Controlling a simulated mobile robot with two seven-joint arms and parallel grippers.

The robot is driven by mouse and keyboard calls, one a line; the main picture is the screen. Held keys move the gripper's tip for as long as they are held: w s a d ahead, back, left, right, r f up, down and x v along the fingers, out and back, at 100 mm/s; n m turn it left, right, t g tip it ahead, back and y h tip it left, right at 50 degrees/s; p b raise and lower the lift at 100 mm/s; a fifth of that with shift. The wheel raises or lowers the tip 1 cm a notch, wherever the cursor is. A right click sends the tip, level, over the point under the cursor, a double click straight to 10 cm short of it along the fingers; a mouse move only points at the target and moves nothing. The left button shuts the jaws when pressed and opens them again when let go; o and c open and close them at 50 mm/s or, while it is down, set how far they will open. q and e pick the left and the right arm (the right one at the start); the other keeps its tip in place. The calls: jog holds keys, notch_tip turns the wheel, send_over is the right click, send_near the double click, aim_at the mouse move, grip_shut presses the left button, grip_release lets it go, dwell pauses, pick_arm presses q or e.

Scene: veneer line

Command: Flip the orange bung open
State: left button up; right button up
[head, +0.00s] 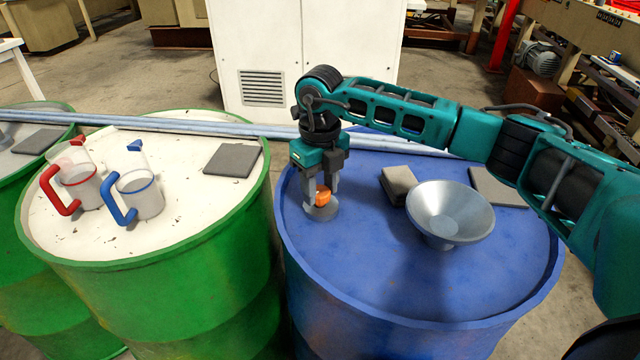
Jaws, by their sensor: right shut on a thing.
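The orange bung (323,196) is on the top of the blue drum (400,285), near its left edge, above a round grey metal fitting (322,211). My right gripper (321,190) points down over it and is shut on the orange bung, with a finger on each side. The fingers hide part of the bung, and I cannot tell its exact tilt. My left gripper is not in view.
A green drum (150,262) at left holds two clear jugs with red (60,190) and blue (118,200) handles. Metal pipes (230,127) run behind.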

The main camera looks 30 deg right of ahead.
aim_at(320, 191)
jog(key=o, duration=1.1)
jog(key=shift+c, duration=0.2)
notch_tip(320, 191, up, 13)
jog(key=shift+s+f, duration=0.1)
